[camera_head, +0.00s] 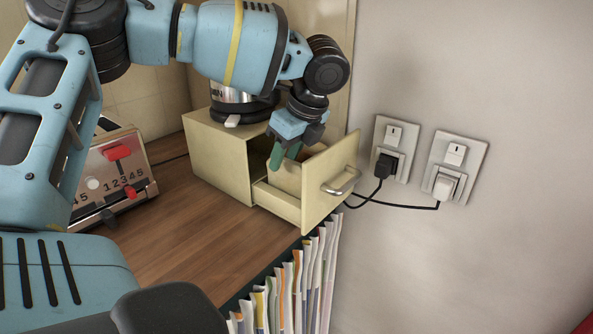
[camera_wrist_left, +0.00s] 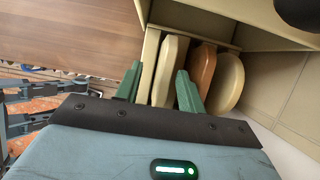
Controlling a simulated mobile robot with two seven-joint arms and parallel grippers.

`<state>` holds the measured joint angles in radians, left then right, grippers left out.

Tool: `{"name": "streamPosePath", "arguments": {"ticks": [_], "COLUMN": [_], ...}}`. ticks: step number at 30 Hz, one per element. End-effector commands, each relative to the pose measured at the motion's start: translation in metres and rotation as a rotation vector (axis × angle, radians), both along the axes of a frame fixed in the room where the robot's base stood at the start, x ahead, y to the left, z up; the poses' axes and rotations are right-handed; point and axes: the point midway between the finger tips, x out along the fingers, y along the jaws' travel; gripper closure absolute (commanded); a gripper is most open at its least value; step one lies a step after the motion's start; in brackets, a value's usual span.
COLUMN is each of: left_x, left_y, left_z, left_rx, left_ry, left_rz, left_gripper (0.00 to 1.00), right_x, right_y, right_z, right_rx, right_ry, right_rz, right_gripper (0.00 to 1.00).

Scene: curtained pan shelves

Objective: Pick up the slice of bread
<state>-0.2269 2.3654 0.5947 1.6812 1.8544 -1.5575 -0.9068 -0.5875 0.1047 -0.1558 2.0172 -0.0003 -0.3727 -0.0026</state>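The slice of bread (camera_wrist_left: 170,72) appears in the left wrist view as one of several flat, upright pieces in the drawer (camera_head: 320,196) of a cream box (camera_head: 220,155). A brown piece (camera_wrist_left: 201,75) and a round pale piece (camera_wrist_left: 228,82) stand to its right. My left gripper (camera_head: 284,155) reaches down at the open drawer. In the left wrist view its green fingers (camera_wrist_left: 159,78) are spread apart, with the slice and a narrow cream panel (camera_wrist_left: 149,62) between them. Whether the fingers touch the slice cannot be told.
A toaster (camera_head: 112,170) stands on the wooden counter (camera_head: 185,225) at the left. Two wall sockets with plugs (camera_head: 385,166) and cords are to the right. Magazines (camera_head: 292,285) stand below the counter edge.

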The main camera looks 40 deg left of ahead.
Motion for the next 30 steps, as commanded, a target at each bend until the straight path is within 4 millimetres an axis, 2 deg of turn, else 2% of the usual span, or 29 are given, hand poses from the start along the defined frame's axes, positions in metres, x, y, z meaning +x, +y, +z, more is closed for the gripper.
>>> {"name": "streamPosePath", "arguments": {"ticks": [3,6,14,23,30], "left_x": [0.001,0.0,0.0,0.0,0.0], "left_y": [0.002,0.008,0.009,0.009,0.009], "left_z": [-0.019,-0.03,-0.034,-0.034,-0.034], "left_rx": [-0.002,-0.001,-0.001,0.0,0.0], "left_ry": [0.005,0.003,0.0,0.001,0.003], "left_rz": [0.001,0.001,0.0,0.0,0.001], "left_gripper": [0.61,0.61,0.61,0.99,1.0], "right_x": [0.001,0.002,0.001,0.001,0.001], "right_y": [0.0,0.0,0.0,0.0,0.0], "right_z": [0.002,0.002,0.002,0.002,0.002], "right_rx": [0.0,0.0,0.001,0.001,0.0], "right_ry": [-0.002,-0.004,-0.003,-0.003,-0.002], "right_rz": [0.0,-0.001,0.0,0.0,0.0], "right_gripper": [0.64,0.64,0.64,0.64,0.64]}}
